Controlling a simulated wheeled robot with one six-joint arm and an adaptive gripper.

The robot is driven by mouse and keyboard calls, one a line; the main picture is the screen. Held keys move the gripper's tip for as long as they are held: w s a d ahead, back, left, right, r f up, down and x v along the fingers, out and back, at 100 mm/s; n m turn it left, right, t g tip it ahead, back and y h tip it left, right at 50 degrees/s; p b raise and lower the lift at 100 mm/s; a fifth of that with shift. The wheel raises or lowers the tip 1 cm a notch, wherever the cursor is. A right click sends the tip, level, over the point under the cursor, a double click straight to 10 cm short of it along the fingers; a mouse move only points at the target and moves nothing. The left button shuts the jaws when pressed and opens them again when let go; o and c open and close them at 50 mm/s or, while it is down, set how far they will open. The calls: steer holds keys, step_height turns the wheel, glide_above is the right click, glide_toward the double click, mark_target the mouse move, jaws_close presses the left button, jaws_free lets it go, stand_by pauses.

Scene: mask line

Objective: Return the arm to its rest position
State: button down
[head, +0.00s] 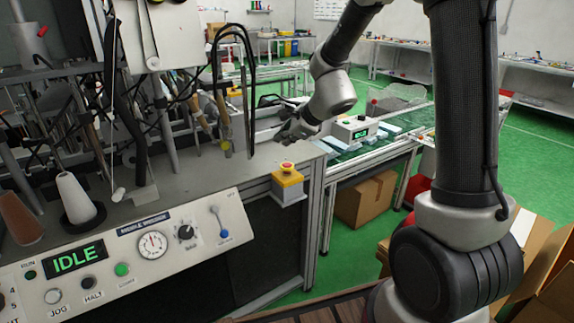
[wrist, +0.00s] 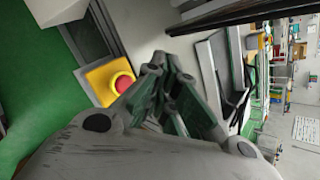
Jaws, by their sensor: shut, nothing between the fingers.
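My gripper (head: 290,130) hangs in the air over the right end of the machine's bench, above and behind the yellow box with a red button (head: 287,183) in the head view. In the wrist view my gripper (wrist: 156,68) has its fingers together with nothing between them. The yellow box with its red button (wrist: 122,84) shows just left of the fingertips there. My arm comes down from the top of the head view, bent at the elbow, and reaches left.
The control panel (head: 130,250) reads IDLE, with a gauge, knobs and a lever. Thread cones (head: 76,198) stand at the left. A conveyor table (head: 385,140) with a small display box (head: 354,132) lies behind my arm. Cardboard boxes (head: 366,198) sit on the green floor.

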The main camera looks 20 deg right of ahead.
steer(key=shift+r, duration=0.1)
steer(key=shift+s+a, duration=0.1)
steer(key=shift+a, duration=0.05)
steer(key=s+d+r+n+g, duration=0.1)
steer(key=s+d+n+g, duration=0.15)
steer(key=s+n, duration=0.5)
steer(key=s+d+n+g, duration=0.1)
steer(key=s+n+g, duration=0.2)
steer(key=s+n, duration=0.45)
steer(key=s+d+r+n+t+h, duration=0.1)
steer(key=s+d+r+n+h, duration=0.1)
steer(key=s+d+r, duration=0.3)
steer(key=s+d+r+n+t+h, duration=0.1)
steer(key=s+d+r+n, duration=0.3)
steer(key=s, duration=0.9)
steer(key=d+r+h, duration=0.1)
steer(key=d, duration=0.2)
steer(key=shift+s+d+r+h, duration=0.2)
steer(key=shift+d+r+h, duration=0.1)
steer(key=shift+r, duration=0.05)
